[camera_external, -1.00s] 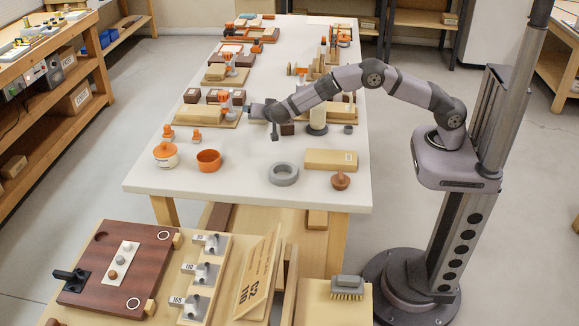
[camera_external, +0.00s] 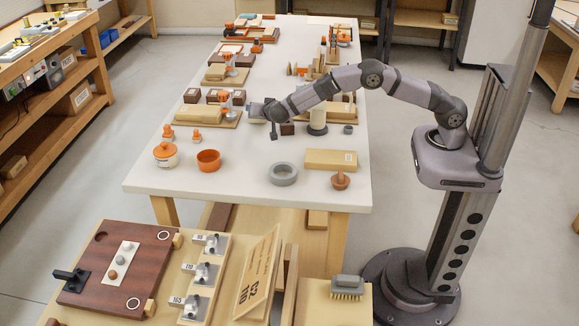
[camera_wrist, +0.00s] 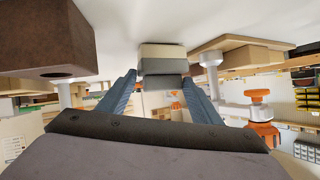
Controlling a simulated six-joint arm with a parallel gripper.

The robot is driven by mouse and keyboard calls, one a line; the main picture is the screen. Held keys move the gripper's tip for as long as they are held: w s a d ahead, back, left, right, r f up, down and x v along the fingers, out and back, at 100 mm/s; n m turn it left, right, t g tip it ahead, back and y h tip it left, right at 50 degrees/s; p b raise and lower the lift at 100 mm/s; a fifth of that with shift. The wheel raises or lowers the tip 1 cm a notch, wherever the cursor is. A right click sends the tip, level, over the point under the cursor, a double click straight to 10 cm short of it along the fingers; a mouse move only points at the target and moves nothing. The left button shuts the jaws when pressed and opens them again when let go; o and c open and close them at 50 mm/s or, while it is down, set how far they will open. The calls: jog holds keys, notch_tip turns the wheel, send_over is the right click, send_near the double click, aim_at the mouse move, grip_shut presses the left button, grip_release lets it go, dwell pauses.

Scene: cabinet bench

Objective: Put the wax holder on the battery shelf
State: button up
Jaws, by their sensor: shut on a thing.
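My gripper (camera_external: 257,112) is over the white table, near its middle. In the wrist view its two blue-grey fingers (camera_wrist: 160,82) are shut on a small layered block (camera_wrist: 163,56), pale on top with tan and dark grey below. In the external view the held block is too small and covered to make out. I cannot tell by looks whether it is the wax holder. No shelf is clearly marked as the battery shelf; a wooden shelf unit (camera_external: 62,112) with boxes stands at the left.
A brown block (camera_wrist: 45,40) is close on the left in the wrist view, with an orange-knobbed post (camera_wrist: 261,112) at right. The table front carries an orange pot (camera_external: 208,160), grey ring (camera_external: 283,174) and tan block (camera_external: 330,159). Bare tabletop (camera_external: 245,178) lies between them.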

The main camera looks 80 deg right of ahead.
jog(key=shift+r+b, duration=1)
jog(key=shift+r, duration=3.8)
grip_shut()
jog(key=shift+a+r, duration=0.1)
jog(key=w+a+r+n+t+y+p, duration=0.2)
jog(key=a+r+n+t+y+p, duration=0.15)
jog(key=a, duration=0.75)
jog(key=w+a+r+n+t+y+p, duration=0.2)
jog(key=w+a+r+n+p, duration=0.15)
jog(key=a, duration=0.75)
jog(key=s+a+f+n+g+y+b, duration=0.1)
jog(key=s+a+n+y, duration=0.45)
jog(key=a, duration=0.75)
jog(key=s+a+f+n+g+y+b, duration=0.1)
jog(key=s+a+n+y, duration=0.1)
jog(key=a+n+y, duration=0.95)
jog(key=s+a+f+n+g+y+b, duration=0.1)
jog(key=s+a+n+g, duration=0.3)
jog(key=s+a, duration=0.55)
jog(key=s+a+f+n+g+b, duration=0.15)
jog(key=s+a+n+g, duration=0.3)
jog(key=s+a, duration=0.45)
jog(key=s+f+n+g+b, duration=0.2)
jog(key=s+f+b, duration=0.6)
jog(key=s+f, duration=0.6)
notch_tip(320, 180, down, 4)
jog(key=shift+a+r+g+b, duration=0.2)
jog(key=shift+a+g+b, duration=0.1)
jog(key=shift+a+g, duration=0.15)
